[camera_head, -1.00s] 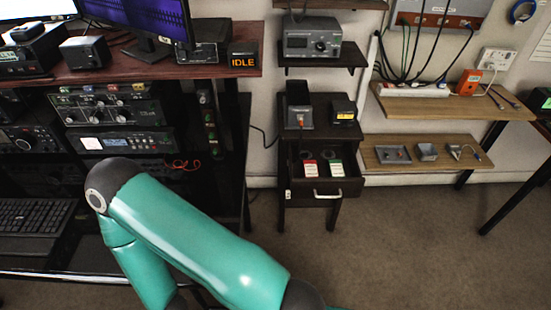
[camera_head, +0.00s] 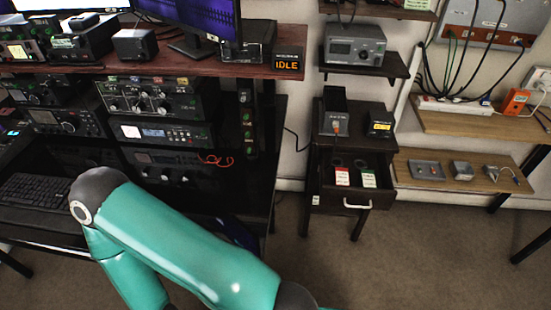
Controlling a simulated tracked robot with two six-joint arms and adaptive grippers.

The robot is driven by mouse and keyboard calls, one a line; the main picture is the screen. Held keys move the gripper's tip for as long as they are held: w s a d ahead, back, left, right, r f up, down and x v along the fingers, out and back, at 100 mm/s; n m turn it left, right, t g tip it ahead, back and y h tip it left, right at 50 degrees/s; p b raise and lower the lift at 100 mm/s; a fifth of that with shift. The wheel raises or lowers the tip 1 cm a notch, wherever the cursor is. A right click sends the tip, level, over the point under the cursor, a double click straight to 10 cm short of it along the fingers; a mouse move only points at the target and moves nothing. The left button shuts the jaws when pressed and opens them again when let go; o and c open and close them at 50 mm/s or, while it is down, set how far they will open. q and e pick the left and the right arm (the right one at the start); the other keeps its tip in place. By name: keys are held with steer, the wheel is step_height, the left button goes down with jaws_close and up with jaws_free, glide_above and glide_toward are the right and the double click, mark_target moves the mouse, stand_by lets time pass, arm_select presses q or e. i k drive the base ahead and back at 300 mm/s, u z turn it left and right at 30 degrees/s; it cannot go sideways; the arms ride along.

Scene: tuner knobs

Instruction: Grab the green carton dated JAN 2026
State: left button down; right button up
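A small green-and-white item (camera_head: 369,180) lies in the open drawer of the dark cabinet in the head view. It may be the green carton; its print is too small to read. A red-and-white item (camera_head: 342,177) lies just left of it. The drawer (camera_head: 352,200) is pulled out and has a pale handle on its front. One teal arm of mine crosses the lower left of the picture, well short of the drawer. Neither of my grippers is in view.
On the cabinet top stand a dark box-like device (camera_head: 335,118) and a small black-and-yellow box (camera_head: 381,124). A wooden shelf (camera_head: 400,172) with small metal parts is to the right. A radio desk (camera_head: 150,68) fills the left. Carpet (camera_head: 400,255) before the cabinet is clear.

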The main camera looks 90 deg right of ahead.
mark_target(366, 178)
steer(key=z, duration=0.2)
steer(key=k, duration=2.3)
steer(key=z, duration=1.35)
steer(key=i, duration=1)
steer(key=u, duration=0.1)
